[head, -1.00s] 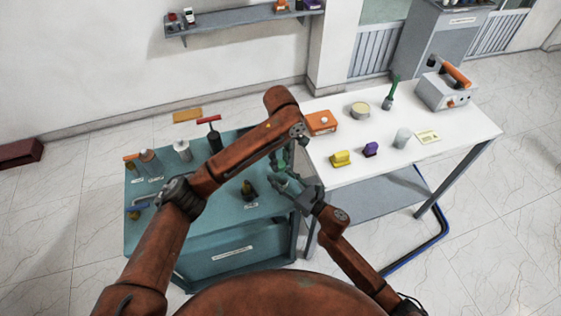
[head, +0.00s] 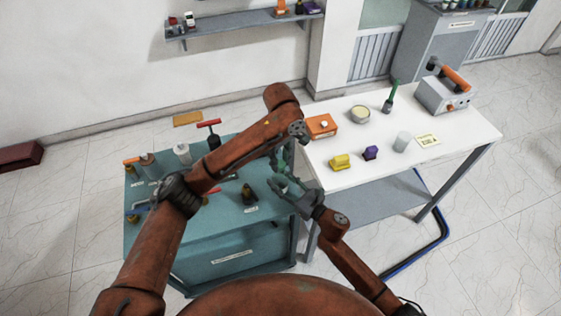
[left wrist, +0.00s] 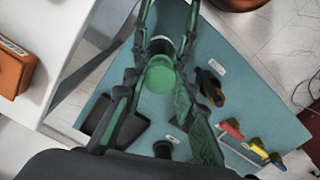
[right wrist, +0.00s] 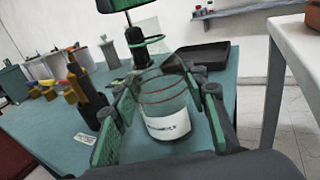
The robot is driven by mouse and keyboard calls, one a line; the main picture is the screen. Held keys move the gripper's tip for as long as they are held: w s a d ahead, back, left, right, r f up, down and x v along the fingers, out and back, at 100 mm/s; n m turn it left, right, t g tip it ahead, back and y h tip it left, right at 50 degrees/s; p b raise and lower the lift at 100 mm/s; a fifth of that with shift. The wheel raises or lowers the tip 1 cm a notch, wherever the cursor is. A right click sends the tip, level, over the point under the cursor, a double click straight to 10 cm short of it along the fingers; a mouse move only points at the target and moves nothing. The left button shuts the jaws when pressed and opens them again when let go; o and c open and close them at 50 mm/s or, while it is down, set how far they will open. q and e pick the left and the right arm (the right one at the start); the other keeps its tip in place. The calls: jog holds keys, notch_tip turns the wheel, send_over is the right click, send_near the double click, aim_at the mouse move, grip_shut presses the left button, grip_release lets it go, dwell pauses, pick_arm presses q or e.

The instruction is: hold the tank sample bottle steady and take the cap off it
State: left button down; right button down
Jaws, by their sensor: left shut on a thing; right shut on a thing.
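The tank sample bottle (right wrist: 165,105) is a clear round vessel with a white label and thin red lines. It stands between the fingers of my right gripper (right wrist: 163,78) in the right wrist view, and these are shut on it. In the left wrist view a round green cap (left wrist: 160,76) sits between the fingers of my left gripper (left wrist: 158,70), shut on it. In the head view my left gripper (head: 283,160) reaches down above my right gripper (head: 296,190). Arms and fingers hide most of the bottle there. I cannot tell whether cap and bottle still touch.
The teal cart (head: 235,238) carries a dark tray (right wrist: 205,54), a dark bottle with orange (right wrist: 85,92) and several tools. A white table (head: 455,130) stands close on the right, with an orange box (head: 321,126) near its left edge.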

aim_at(280, 163)
pick_arm(q)
jog(key=shift+r, duration=1.95)
pick_arm(e)
jog(key=shift+f, duration=0.1)
jog(key=c, duration=1.1)
grip_release()
